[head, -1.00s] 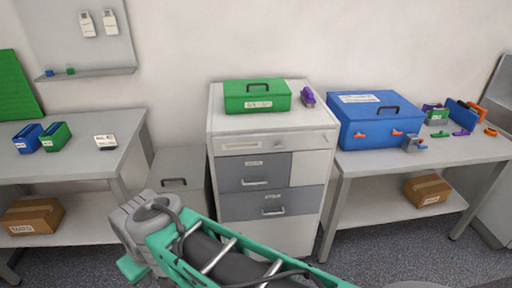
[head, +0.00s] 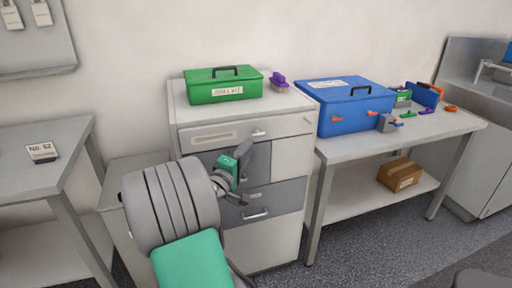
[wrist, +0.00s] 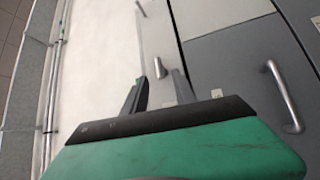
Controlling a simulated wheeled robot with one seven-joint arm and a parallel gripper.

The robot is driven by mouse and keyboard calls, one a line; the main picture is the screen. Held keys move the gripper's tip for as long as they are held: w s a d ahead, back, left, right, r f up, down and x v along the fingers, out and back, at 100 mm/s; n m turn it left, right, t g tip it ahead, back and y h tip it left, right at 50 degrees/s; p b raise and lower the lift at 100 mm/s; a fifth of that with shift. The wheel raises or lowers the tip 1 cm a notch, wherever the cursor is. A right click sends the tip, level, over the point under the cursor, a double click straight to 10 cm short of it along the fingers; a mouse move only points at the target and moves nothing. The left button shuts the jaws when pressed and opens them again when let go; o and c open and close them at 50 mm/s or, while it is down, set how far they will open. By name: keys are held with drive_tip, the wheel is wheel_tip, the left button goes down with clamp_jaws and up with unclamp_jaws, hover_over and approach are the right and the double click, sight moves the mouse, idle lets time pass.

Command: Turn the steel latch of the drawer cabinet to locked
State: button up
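The drawer cabinet (head: 285,230) stands ahead, with a white top panel and grey drawers. A small steel piece on its top panel, seemingly the latch (head: 259,133), lies roughly level in the head view. In the wrist view the latch (wrist: 160,68) shows between my two dark fingers, and the view is turned sideways. My gripper (head: 247,157) is in front of the cabinet, just below the latch in the head view. In the wrist view my gripper (wrist: 157,82) is open and empty. I cannot tell how far the fingertips are from the panel.
A green box (head: 222,90) and a purple item (head: 278,82) sit on the cabinet top. A drawer handle (wrist: 285,95) juts out beside my gripper. A blue case (head: 352,108) stands on the right table (head: 400,131). The left table (head: 30,180) is close by.

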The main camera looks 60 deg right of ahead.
sight(257, 136)
drive_tip(key=d+r, duration=0.1)
drive_tip(key=d, duration=0.5)
drive_tip(key=shift+d+p, duration=0.25)
drive_tip(key=shift+p, duration=0.1)
drive_tip(key=c, duration=0.6)
drive_tip(key=shift+r, duration=0.1)
clamp_jaws()
